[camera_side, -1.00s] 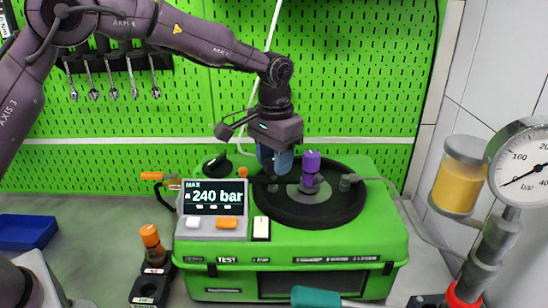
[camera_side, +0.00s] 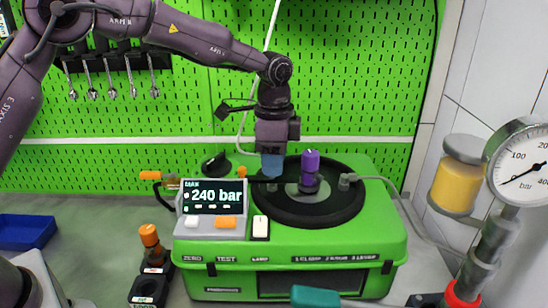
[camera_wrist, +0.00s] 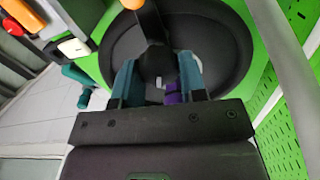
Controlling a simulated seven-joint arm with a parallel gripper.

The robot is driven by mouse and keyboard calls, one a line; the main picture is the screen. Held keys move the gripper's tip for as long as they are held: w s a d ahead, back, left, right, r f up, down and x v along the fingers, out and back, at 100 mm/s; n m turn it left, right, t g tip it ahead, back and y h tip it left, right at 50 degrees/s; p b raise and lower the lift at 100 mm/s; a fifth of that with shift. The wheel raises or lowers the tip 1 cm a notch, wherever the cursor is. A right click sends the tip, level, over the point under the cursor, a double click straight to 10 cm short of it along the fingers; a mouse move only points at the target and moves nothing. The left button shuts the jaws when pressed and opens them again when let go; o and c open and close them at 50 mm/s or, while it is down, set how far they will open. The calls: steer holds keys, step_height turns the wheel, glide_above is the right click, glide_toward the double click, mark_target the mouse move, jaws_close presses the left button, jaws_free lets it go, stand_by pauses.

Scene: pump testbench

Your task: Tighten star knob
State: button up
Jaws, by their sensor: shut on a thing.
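My gripper (camera_side: 272,167) points straight down over the dark round plate (camera_side: 325,213) on top of the green test bench. In the wrist view its two blue-teal fingers (camera_wrist: 157,72) close on a dark knob (camera_wrist: 155,60), which I take to be the star knob. The fingers stand on both sides of it. Its outline is mostly hidden, so I cannot tell its turn angle or how it is seated. In the side view the fingers hide it.
A purple upright part (camera_side: 310,167) stands close right of the fingers. A bar with an orange end (camera_side: 242,172) reaches out left of them. A display (camera_side: 212,196) reads 240 bar. A hose fitting (camera_side: 347,181) sits at the right of the plate. A pressure gauge (camera_side: 520,172) stands far right.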

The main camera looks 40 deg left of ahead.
steer(key=shift+s+m, duration=0.1)
steer(key=shift+m, duration=0.7)
steer(key=shift+r, duration=0.1)
steer(key=o, duration=0.9)
step_height(320, 180, up, 13)
steer(key=shift+f, duration=0.1)
